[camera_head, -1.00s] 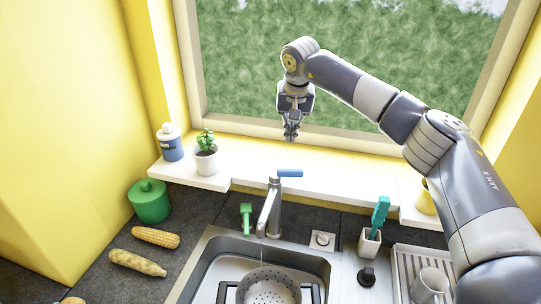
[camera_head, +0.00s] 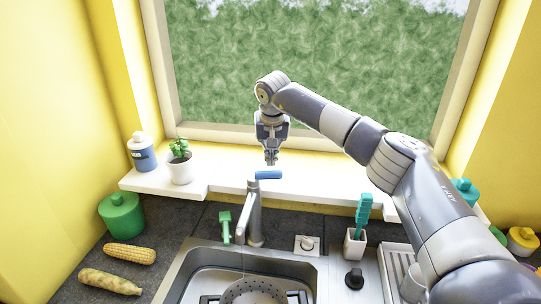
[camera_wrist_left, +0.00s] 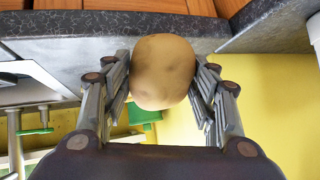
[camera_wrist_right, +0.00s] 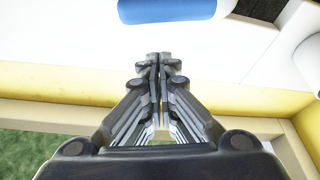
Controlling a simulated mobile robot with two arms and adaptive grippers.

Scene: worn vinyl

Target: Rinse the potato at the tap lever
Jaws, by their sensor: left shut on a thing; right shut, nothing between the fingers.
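The tap (camera_head: 254,215) stands behind the sink with its blue lever (camera_head: 268,175) on top, pointing right. A thin line hangs below the spout, perhaps water. My right gripper (camera_head: 271,160) is shut and empty, fingers pointing down just above the lever; I cannot tell if they touch. In the right wrist view its closed fingers (camera_wrist_right: 160,60) point toward the blue lever (camera_wrist_right: 170,8). My left gripper (camera_wrist_left: 163,85) is shut on the brown potato (camera_wrist_left: 163,72), held between both fingers in the left wrist view. The left gripper is outside the head view.
The sink (camera_head: 185,275) holds a grey colander (camera_head: 252,292). A green brush-like thing (camera_head: 225,226) and a holder (camera_head: 355,246) with a teal brush flank the tap. A potted plant (camera_head: 180,168) and bottle (camera_head: 141,155) stand on the sill. Corn (camera_head: 130,254) lies left.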

